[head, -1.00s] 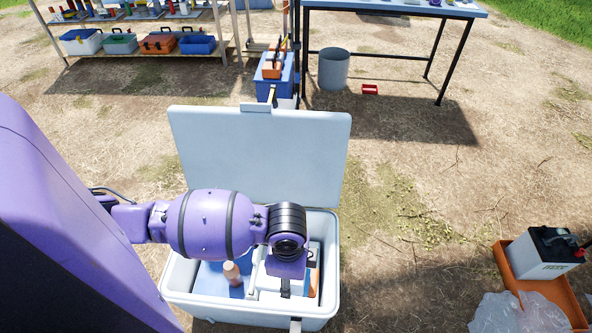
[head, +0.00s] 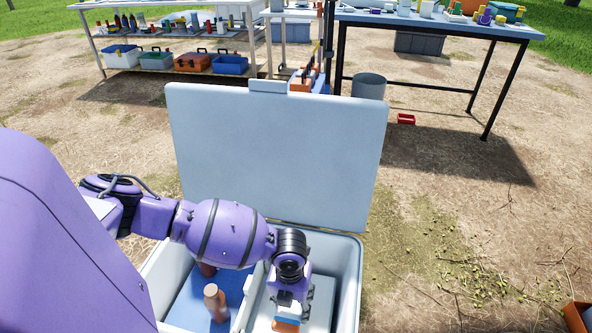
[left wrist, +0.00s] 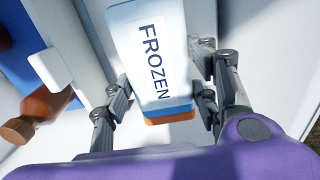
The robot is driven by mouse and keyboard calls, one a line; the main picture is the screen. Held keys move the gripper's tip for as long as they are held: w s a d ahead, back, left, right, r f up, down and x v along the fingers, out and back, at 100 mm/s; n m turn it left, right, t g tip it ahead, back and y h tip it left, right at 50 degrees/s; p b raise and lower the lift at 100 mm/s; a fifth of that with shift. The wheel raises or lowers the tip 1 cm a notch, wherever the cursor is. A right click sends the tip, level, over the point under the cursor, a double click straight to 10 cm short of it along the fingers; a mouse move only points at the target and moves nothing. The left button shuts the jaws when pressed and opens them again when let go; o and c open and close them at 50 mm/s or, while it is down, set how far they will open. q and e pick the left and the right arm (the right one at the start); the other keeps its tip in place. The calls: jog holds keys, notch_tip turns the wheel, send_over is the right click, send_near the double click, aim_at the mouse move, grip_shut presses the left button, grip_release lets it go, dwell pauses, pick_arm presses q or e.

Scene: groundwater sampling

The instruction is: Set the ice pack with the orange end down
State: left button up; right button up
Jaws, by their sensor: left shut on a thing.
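The ice pack (left wrist: 155,60) is a pale block with a FROZEN label, a blue band and an orange end. In the left wrist view its orange end points toward my gripper's base. My left gripper (left wrist: 163,88) has a finger on each side of the pack and is shut on it. In the head view the left gripper (head: 290,300) is over the right part of the open cooler (head: 351,275), and the pack's blue and orange end (head: 286,325) shows below it. I cannot tell whether the pack touches the cooler's inside. My right gripper is not in view.
The cooler's raised lid (head: 275,150) stands behind my arm. A table (head: 440,24) and a shelf (head: 180,40) stand farther back.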

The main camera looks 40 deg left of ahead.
aim_at(291, 311)
pick_arm(q)
notch_tip(291, 311, down, 4)
jog(key=shift+f+b, duration=0.2)
jog(key=shift+b, duration=0.7)
jog(key=shift+f, duration=0.3)
notch_tip(291, 311, down, 4)
jog(key=shift+r+b, duration=0.1)
jog(key=shift+b, duration=1)
jog(key=shift+f, duration=0.35)
jog(key=shift+r, duration=0.15)
jog(key=o, duration=1.3)
jog(key=shift+f, duration=0.2)
jog(key=shift+o, duration=0.5)
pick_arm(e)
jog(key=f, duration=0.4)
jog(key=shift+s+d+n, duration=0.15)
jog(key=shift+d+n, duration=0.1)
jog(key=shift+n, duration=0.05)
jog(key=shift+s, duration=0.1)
